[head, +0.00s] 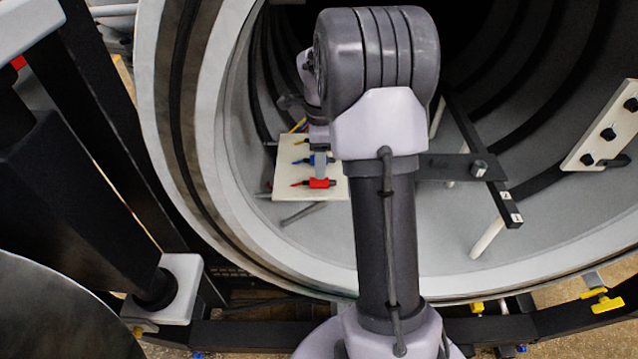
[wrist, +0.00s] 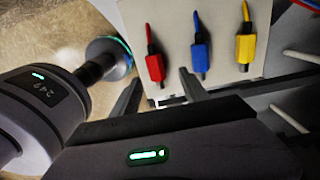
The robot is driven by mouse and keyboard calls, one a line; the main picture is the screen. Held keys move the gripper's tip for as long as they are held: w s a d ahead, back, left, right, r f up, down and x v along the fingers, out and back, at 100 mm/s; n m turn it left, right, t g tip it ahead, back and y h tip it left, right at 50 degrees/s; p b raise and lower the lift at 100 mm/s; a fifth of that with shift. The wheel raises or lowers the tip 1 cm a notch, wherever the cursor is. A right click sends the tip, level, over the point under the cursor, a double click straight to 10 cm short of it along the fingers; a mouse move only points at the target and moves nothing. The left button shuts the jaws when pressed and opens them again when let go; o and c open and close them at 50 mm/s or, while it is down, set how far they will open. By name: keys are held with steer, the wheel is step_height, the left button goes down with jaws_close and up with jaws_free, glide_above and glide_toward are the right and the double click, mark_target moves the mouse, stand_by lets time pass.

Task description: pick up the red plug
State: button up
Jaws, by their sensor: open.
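The red plug (head: 320,183) lies on a white panel (head: 283,182) inside the round chamber; it also shows in the wrist view (wrist: 155,68), with a short red lead at one end. My gripper (wrist: 160,76) is open, its two dark fingertips apart. In the wrist view the red plug appears between the fingertips, near the left one. I cannot tell whether either finger touches it. In the head view my arm hides most of the gripper.
A blue plug (wrist: 201,58) sits beside the red one, close to my right fingertip in the picture. A yellow plug (wrist: 245,46) sits further right. The chamber's round rim (head: 215,170) surrounds the opening. A dark bar (head: 478,150) stands right of my arm.

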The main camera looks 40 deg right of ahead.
mark_target(323, 183)
steer(key=f, duration=0.4)
steer(key=f+b, duration=0.1)
steer(key=shift+s+a+f, duration=0.15)
steer(key=shift+s+f, duration=0.2)
steer(key=shift+f, duration=0.05)
jaws_close()
